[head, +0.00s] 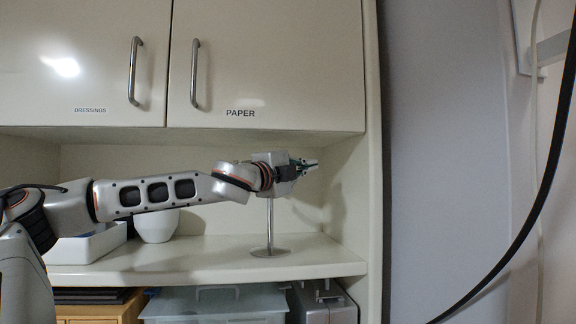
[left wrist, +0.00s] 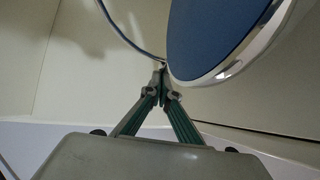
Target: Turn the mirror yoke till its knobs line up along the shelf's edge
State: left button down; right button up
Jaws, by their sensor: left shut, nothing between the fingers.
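The mirror stand (head: 269,220) is upright on the shelf (head: 205,262), with a thin stem and a round base. My left arm and hand hide its top in the head view. In the left wrist view, the mirror (left wrist: 215,32) is a blue disc with a pale rim, at top right. A thin blue curved bar, which looks like the yoke (left wrist: 125,36), runs from the top edge down to near my fingertips. My left gripper (head: 312,164) is shut and empty; its tips (left wrist: 161,72) are close beside the mirror rim. I cannot tell whether they touch. The knobs cannot be made out.
A white bowl (head: 156,227) and a white tray (head: 88,244) stand on the shelf to the left. Closed cupboards (head: 265,65) hang above, and a side panel (head: 368,200) bounds the shelf at right. A lidded clear box (head: 215,303) and a grey case (head: 322,303) are below.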

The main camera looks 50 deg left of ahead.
pick_arm(q)
jog(key=shift+w+a, duration=0.3)
jog(key=shift+w, duration=0.2)
jog(key=shift+w+a, duration=0.25)
jog(key=shift+w, duration=0.25)
pick_arm(e)
jog(key=shift+w+a+f, duration=0.25)
jog(key=shift+f, duration=0.05)
jog(key=shift+d+r, duration=0.1)
